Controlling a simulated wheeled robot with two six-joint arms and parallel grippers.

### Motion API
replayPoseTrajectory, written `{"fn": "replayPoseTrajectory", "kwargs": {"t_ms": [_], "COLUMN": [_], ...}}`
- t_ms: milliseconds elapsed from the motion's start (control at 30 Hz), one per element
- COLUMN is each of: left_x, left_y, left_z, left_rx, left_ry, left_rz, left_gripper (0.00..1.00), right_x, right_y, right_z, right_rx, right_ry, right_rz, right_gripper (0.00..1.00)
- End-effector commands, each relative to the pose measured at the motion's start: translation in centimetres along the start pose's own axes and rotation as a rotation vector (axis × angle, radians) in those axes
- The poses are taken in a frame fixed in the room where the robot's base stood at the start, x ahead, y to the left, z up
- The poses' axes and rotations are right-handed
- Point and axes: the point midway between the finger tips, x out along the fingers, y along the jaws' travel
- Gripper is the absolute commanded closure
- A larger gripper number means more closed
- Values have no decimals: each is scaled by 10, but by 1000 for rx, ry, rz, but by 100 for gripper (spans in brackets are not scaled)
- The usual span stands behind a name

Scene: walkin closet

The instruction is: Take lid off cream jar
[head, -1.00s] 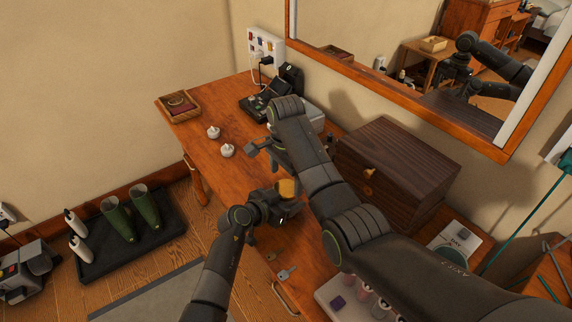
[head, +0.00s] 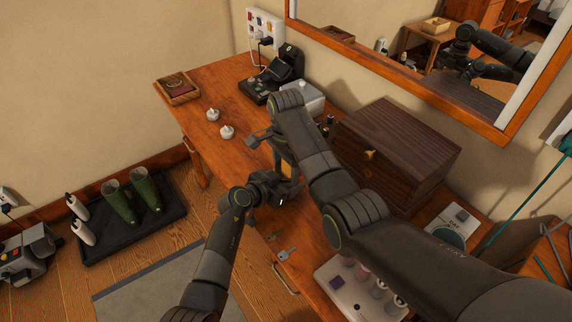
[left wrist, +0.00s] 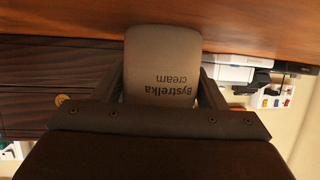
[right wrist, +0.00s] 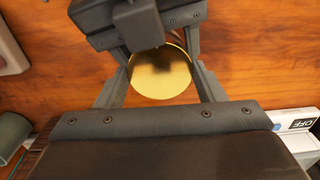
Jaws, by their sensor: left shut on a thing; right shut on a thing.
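The cream jar (left wrist: 160,52) shows in the left wrist view as a pale grey-beige body with upside-down "Bystrelka cream" lettering. My left gripper (left wrist: 162,88) is shut on its sides. The round gold lid (right wrist: 160,80) shows in the right wrist view between the fingers of my right gripper (right wrist: 158,62), which is shut on it from above. In the head view the lid (head: 287,169) is a small gold patch, with both grippers close together over the desk. The jar body is mostly hidden there, and I cannot tell whether lid and jar are apart.
The wooden desk (head: 222,88) holds two small white pots (head: 227,131), a small tray (head: 177,90) and keys (head: 287,253). A dark wooden box (head: 405,145) stands close right of my right arm. A white tray with bottles (head: 345,288) is near the front.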

Motion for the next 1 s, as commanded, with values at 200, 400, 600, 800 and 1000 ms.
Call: {"fn": "replayPoseTrajectory", "kwargs": {"t_ms": [200, 400, 600, 800, 1000], "left_x": [0, 0, 0, 0, 0], "left_y": [0, 0, 0, 0, 0], "left_z": [0, 0, 0, 0, 0], "left_rx": [0, 0, 0, 0, 0], "left_ry": [-1, -1, -1, -1, -1], "left_rz": [0, 0, -1, -1, -1], "left_gripper": [99, 99, 99, 99, 99], "right_x": [0, 0, 0, -1, -1], "right_y": [0, 0, 0, 0, 0], "right_z": [0, 0, 0, 0, -1], "right_rx": [-130, -447, -732, -860, -867], "right_ry": [0, 0, 0, 0, 0], "right_rz": [1, 1, 1, 1, 1], "right_gripper": [65, 65, 65, 65, 65]}}
